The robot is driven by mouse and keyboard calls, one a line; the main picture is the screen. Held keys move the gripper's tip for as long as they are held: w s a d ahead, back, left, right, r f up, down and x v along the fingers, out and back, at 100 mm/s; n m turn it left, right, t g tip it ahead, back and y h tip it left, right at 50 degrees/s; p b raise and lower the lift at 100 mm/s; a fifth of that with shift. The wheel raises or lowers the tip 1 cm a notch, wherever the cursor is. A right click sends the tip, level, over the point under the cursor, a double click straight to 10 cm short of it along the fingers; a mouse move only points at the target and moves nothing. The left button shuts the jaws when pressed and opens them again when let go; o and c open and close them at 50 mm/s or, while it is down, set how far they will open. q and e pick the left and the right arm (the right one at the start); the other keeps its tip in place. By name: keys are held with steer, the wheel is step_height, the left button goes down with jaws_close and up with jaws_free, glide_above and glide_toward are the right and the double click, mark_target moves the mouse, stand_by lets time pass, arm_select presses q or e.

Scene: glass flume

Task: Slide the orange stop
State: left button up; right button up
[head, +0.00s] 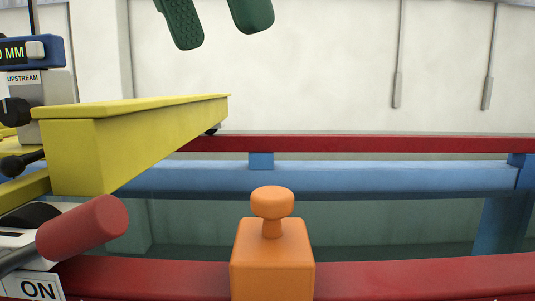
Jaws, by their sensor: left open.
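The orange stop (272,262) sits at the bottom middle, on the near red rail (420,280). It is a block with a short stem and a round knob (272,201) on top. My left gripper (221,36) shows at the top edge as two green fingers, spread apart with nothing between them. It appears above and a little left of the stop in the picture, clear of it. The lower part of the stop is cut off by the frame. My right gripper does not show.
A yellow beam (150,130) extends across the left. Below it are a dull red cylindrical handle (82,228) and an "ON" label (38,289). A blue display box (35,50) is at far left. A blue beam (400,177) and far red rail (380,144) run behind.

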mark_target(271, 193)
arm_select(q)
steer(key=x, duration=1.1)
steer(key=shift+s+f, duration=0.25)
steer(key=shift+s, duration=0.1)
steer(key=shift+w+d+f, duration=0.2)
steer(key=shift+d+f, duration=0.05)
steer(key=shift+f, duration=0.4)
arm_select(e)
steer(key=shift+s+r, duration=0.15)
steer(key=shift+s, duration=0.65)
arm_select(q)
steer(key=shift+c, duration=0.3)
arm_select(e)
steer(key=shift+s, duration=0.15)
arm_select(q)
steer(key=shift+c, duration=1.3)
jaws_close()
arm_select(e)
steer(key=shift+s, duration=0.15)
